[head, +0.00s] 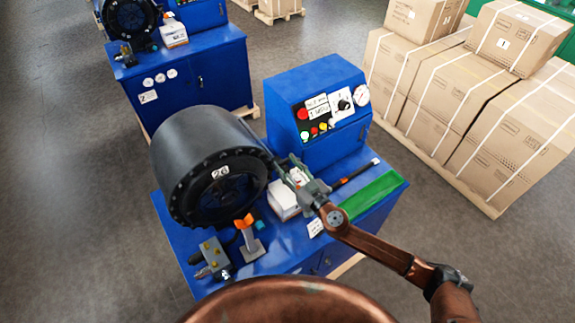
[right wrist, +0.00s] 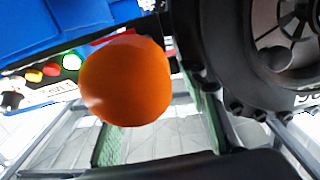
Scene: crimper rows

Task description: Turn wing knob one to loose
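I cannot read a number on this knob. My right gripper (head: 291,172) is over the crimper top, right of the ring head and apart from the orange knob. Its fingers look spread and hold nothing that I can make out. In the right wrist view a rounded orange shape (right wrist: 125,80) is close to the camera; I cannot tell which part it is. My left gripper is not in view.
A blue control box (head: 312,110) with buttons, gauge and dial stands behind my right gripper. A white box (head: 283,203) and a green tray (head: 373,194) lie on the crimper top. Another crimper (head: 190,85) stands behind; strapped cartons (head: 490,90) fill the back right.

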